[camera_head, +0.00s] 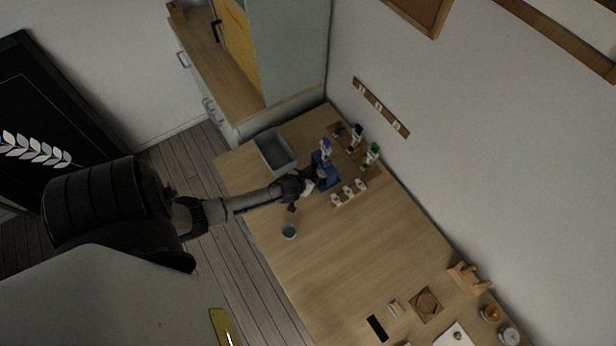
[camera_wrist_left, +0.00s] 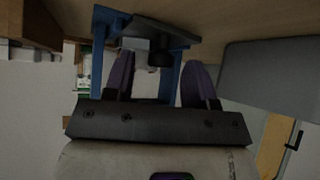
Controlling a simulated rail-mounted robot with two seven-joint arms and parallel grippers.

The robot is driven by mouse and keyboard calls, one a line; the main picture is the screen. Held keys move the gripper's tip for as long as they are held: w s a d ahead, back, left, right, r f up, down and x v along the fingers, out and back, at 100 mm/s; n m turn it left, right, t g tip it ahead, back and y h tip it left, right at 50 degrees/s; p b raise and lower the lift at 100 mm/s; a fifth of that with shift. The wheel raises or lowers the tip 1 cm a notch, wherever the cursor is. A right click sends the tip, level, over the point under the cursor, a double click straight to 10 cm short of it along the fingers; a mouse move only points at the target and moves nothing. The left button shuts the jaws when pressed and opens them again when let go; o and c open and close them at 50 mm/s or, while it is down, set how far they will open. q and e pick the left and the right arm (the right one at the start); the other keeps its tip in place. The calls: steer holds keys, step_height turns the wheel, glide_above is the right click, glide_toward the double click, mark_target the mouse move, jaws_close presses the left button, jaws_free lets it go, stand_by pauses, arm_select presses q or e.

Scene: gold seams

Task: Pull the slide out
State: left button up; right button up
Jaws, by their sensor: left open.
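A blue stand (camera_head: 330,183) is on the wooden table near the wall, at the far end. In the left wrist view, where the table is at the top, the blue stand (camera_wrist_left: 180,85) shows as uprights and a bar with a dark round part (camera_wrist_left: 160,58) on it. My left gripper (camera_head: 309,186) is beside the stand. Its two purple fingers (camera_wrist_left: 160,80) are open, with a pale patch visible between them. I cannot make out a slide clearly, and whether the fingers touch the stand cannot be told. My right gripper is in neither view.
A grey bin (camera_head: 288,164) is left of the stand. Bottles (camera_head: 373,150) stand near the wall. The table's middle is clear.

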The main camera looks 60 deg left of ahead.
arm_select(q)
steer(key=shift+c, duration=0.5)
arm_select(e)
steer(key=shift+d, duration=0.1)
arm_select(q)
jaws_close()
steer(key=shift+s, duration=0.1)
